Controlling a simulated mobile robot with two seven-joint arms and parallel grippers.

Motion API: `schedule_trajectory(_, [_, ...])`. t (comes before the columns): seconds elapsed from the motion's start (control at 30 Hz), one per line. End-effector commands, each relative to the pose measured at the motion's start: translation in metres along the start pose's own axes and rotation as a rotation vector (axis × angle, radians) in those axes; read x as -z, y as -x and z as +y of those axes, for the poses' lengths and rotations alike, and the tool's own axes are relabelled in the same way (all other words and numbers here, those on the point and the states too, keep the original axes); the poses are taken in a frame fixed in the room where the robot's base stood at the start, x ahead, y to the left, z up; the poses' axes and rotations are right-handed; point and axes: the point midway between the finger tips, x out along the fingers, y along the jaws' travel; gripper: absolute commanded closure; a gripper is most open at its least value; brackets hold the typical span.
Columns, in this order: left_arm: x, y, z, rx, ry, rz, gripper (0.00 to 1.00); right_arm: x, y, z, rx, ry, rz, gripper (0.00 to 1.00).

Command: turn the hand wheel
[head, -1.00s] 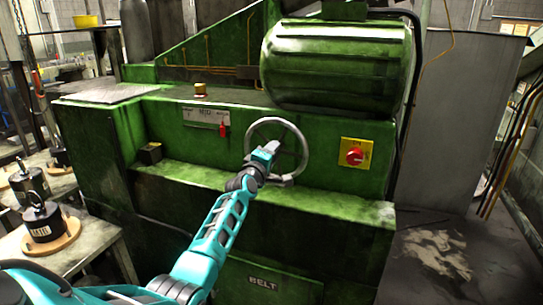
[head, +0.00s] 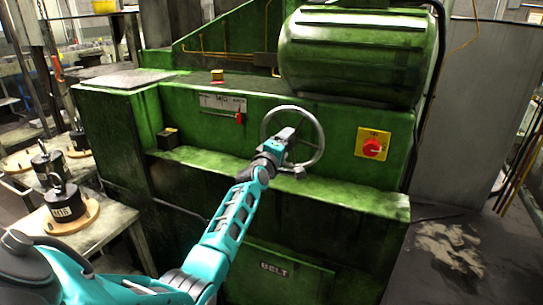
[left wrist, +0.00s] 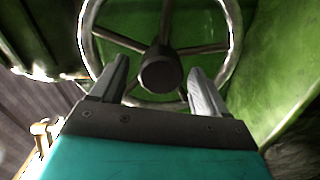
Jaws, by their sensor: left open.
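The hand wheel (head: 318,126) is a grey metal ring with spokes on the front of the green machine. In the left wrist view its rim (left wrist: 236,30) and dark round hub (left wrist: 160,70) fill the upper middle. My left gripper (head: 287,134) is in front of the wheel in the head view and hides part of its left side. In the left wrist view the two fingers of my left gripper (left wrist: 158,75) are apart, with the hub showing between them and nothing held. I cannot tell whether the fingertips touch the wheel. My right gripper is not in view.
The green machine (head: 320,186) has a ledge below the wheel. A yellow switch box with a red knob (head: 372,147) is right of the wheel, and a small red lever (head: 239,118) is left. Black weights on wooden discs (head: 66,206) stand on a side table at left.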

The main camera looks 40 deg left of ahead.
Motion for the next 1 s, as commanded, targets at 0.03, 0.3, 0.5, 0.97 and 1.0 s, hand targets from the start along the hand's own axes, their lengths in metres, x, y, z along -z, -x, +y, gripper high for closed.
schedule_trajectory(0.03, [0.001, 0.009, 0.001, 0.002, 0.000, 0.001, 0.25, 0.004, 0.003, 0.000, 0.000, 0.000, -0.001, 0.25])
schedule_trajectory(0.3, [0.001, 0.054, 0.001, 0.001, -0.001, 0.002, 0.25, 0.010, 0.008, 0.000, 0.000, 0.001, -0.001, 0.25])
schedule_trajectory(0.5, [0.002, 0.086, 0.001, 0.001, -0.002, 0.004, 0.25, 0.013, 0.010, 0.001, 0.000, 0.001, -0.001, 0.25])
schedule_trajectory(0.97, [0.003, 0.111, 0.001, -0.002, -0.001, 0.006, 0.25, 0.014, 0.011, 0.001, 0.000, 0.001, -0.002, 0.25])
schedule_trajectory(1.0, [0.003, 0.111, 0.001, -0.002, -0.001, 0.006, 0.25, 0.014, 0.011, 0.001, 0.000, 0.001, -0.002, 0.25])
